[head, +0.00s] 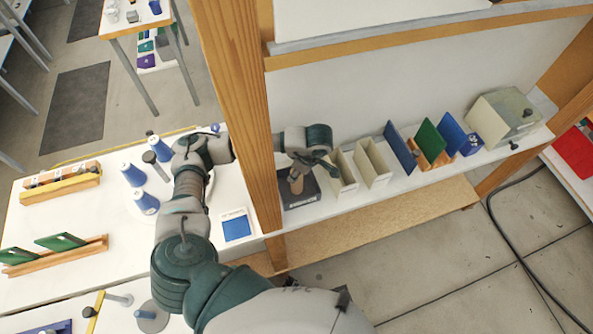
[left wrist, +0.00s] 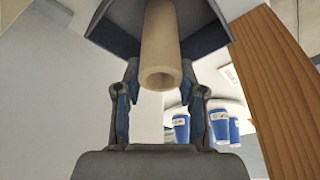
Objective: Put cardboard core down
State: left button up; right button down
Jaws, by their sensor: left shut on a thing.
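The cardboard core (head: 297,184) is a tan tube, upright or nearly so, over a dark labelled base (head: 301,203) on the white shelf, just right of the wooden post. My left gripper (head: 309,172) reaches past the post and is shut on the core. In the left wrist view the core (left wrist: 160,50) lies between the fingers with its hollow end towards the camera. A dark surface shows behind its far end. I cannot tell whether the core touches the base. My right gripper is not in view.
The wooden post (head: 240,100) stands close beside my left forearm. Cream holders (head: 374,163), blue and green panels (head: 431,140) and a grey-cream box (head: 503,115) line the shelf to the right. Blue cones (head: 133,174) stand on the white table at left.

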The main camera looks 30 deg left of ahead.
pick_arm(q)
jog(key=o, duration=1.2)
jog(key=shift+f, duration=0.1)
jog(key=shift+c, duration=0.2)
jog(key=p+v, duration=0.1)
jog(key=v, duration=1.1)
